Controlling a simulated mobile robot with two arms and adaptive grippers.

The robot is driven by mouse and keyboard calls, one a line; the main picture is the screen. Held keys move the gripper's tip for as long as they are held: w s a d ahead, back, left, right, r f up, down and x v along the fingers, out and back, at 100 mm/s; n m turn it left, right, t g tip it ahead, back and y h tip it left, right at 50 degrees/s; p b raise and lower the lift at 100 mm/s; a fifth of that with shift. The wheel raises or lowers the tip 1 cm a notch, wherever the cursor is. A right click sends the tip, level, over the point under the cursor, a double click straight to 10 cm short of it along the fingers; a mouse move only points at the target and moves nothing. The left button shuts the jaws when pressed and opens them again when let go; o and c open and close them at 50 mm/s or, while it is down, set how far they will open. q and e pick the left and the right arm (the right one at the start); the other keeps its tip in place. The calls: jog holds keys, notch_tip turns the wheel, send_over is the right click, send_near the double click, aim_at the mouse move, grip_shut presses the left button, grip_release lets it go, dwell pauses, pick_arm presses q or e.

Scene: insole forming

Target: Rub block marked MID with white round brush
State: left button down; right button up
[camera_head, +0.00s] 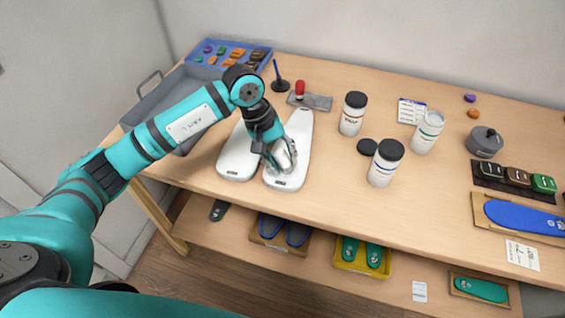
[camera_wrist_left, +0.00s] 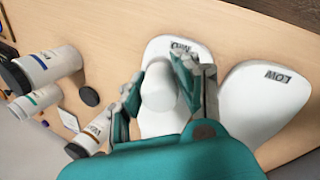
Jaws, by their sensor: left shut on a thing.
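My left gripper (camera_head: 278,156) is shut on a pale rounded thing (camera_wrist_left: 158,88), seemingly the white round brush. It is over a white foot-shaped block (camera_head: 299,130), the right one of two in the head view; whether brush and block touch is not clear. In the left wrist view this block (camera_wrist_left: 153,50) lies under the brush, with its label partly hidden and unreadable. The other white block (camera_head: 236,160) lies beside it; in the left wrist view that block (camera_wrist_left: 262,105) carries the label LOW. My right gripper is not in view.
White jars with black lids (camera_head: 352,115) (camera_head: 384,165) and an open white jar (camera_head: 427,133) stand to the right. A red-handled tool (camera_head: 299,90) on a grey plate and a black holder (camera_head: 281,87) stand behind the blocks. A grey tray (camera_head: 150,108) is at left.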

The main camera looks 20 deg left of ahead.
aim_at(282, 150)
pick_arm(q)
jog(key=shift+w+r, duration=0.2)
jog(key=shift+r, duration=0.65)
jog(key=shift+s+r+p, duration=0.15)
jog(key=shift+r+p, duration=0.6)
jog(key=shift+r, duration=0.95)
